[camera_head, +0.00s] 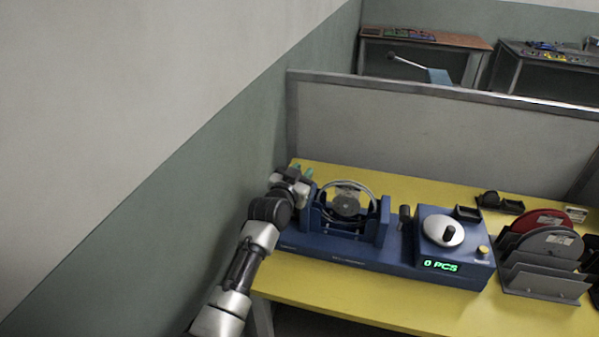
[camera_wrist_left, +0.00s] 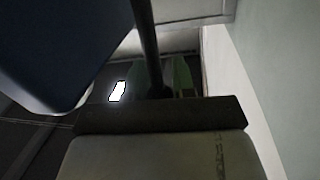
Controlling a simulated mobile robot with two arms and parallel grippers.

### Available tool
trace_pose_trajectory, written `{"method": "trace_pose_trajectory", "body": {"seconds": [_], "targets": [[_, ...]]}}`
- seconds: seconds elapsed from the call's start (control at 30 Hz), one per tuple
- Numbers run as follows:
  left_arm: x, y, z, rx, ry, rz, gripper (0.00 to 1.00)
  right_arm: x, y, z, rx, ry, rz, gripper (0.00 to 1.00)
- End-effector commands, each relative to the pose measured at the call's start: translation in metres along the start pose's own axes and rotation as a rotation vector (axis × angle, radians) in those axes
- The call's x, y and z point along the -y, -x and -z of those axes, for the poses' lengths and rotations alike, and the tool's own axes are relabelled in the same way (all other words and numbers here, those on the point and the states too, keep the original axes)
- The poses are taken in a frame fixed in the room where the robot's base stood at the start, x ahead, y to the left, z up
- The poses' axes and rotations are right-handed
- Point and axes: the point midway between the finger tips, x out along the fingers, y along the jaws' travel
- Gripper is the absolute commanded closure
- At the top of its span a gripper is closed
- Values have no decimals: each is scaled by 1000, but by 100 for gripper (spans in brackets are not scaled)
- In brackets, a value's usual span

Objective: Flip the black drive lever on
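The blue machine (camera_head: 345,255) stands on the yellow table, with a ring-shaped part in its left half and a green "0 PCS" display on its right half. My left gripper (camera_head: 302,171) is at the machine's left end, its two green fingertips a little apart. In the left wrist view, a dark rod (camera_wrist_left: 147,45) runs down from the top edge between the green fingers (camera_wrist_left: 181,75). It may be the black drive lever, but I cannot tell. Whether the fingers touch it is unclear. A short black upright knob (camera_head: 404,214) stands mid-machine. My right gripper is out of view.
The yellow table (camera_head: 340,301) has a bare front strip. A rack (camera_head: 541,281) with red and grey discs stands at the right. Small black trays (camera_head: 500,203) lie behind it. A grey partition (camera_head: 420,135) closes the back, and a green-grey wall (camera_head: 190,215) is close on the left.

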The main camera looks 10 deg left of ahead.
Motion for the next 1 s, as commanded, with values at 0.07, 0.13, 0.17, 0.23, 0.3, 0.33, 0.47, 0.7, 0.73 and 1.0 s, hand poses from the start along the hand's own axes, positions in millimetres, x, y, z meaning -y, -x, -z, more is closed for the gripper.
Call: {"method": "trace_pose_trajectory", "body": {"seconds": [0.07,0.13,0.17,0.23,0.3,0.33,0.47,0.7,0.73,1.0], "targets": [[-2,0,-1,1,1,-2,64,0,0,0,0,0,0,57],[-1,0,-1,1,2,-2,53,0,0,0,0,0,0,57],[-1,0,-1,1,2,-2,50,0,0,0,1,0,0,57],[-1,0,0,1,2,-2,50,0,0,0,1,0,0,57],[-1,0,0,1,2,-2,50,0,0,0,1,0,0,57],[-1,0,0,0,2,-2,50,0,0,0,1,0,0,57],[-1,1,0,0,2,-1,50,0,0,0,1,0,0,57],[-1,26,-2,1,2,-1,50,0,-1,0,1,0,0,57],[-1,31,-2,1,2,-1,50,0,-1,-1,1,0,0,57],[-1,80,-2,1,0,-1,50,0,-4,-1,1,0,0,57]]}}
